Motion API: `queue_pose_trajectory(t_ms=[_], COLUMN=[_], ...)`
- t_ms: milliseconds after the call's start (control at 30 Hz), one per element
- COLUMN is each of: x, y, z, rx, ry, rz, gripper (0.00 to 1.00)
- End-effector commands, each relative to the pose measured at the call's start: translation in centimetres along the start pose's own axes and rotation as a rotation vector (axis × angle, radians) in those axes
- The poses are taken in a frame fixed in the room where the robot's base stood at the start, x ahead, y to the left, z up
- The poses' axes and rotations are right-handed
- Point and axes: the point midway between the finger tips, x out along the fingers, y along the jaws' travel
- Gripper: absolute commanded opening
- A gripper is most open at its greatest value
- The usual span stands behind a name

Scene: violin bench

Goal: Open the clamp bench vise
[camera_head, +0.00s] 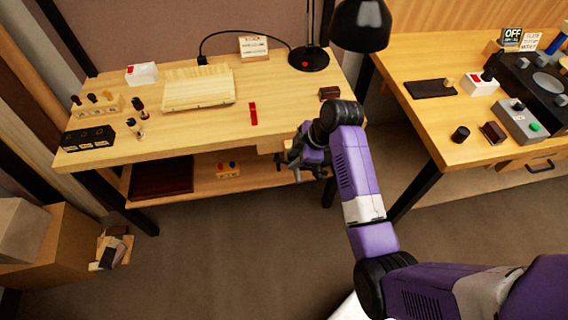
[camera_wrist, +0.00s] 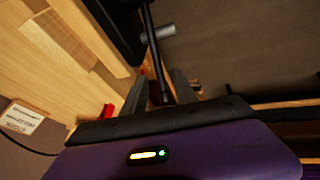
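The bench vise (camera_wrist: 122,28) shows in the wrist view as a dark block at the table's edge, partly cut off by the top of the frame. A grey cylinder (camera_wrist: 160,34) and a long thin dark handle bar (camera_wrist: 152,52) stick out from it. My gripper (camera_wrist: 160,92) has its two grey fingers apart, with the lower part of the bar between them. I see gaps beside the bar, so the fingers do not look closed on it. In the head view my gripper (camera_head: 298,170) is at the front right edge of the left table, hiding most of the vise.
The left table (camera_head: 205,125) holds a red object (camera_head: 253,113), a lamp (camera_head: 309,60) and a wooden board (camera_head: 198,88). A shelf (camera_head: 255,177) lies below. The right table (camera_head: 425,125) stands close to my arm. The floor in front is clear.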

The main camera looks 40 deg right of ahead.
Motion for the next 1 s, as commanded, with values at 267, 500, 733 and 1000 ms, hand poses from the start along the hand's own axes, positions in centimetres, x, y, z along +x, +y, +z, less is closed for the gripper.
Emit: queue_pose_trajectory(t_ms=[267, 500, 733, 1000], x=[2.7, 6.2, 7.6, 7.7], y=[-0.1, 0.0, 0.0, 0.0], z=[-0.2, -0.2, -0.2, -0.1], rx=[-0.004, -0.003, -0.003, -0.003], ry=[0.003, 0.003, 0.002, 0.002], rz=[-0.01, -0.008, -0.005, -0.005], gripper=[0.34, 0.34, 0.34, 0.32])
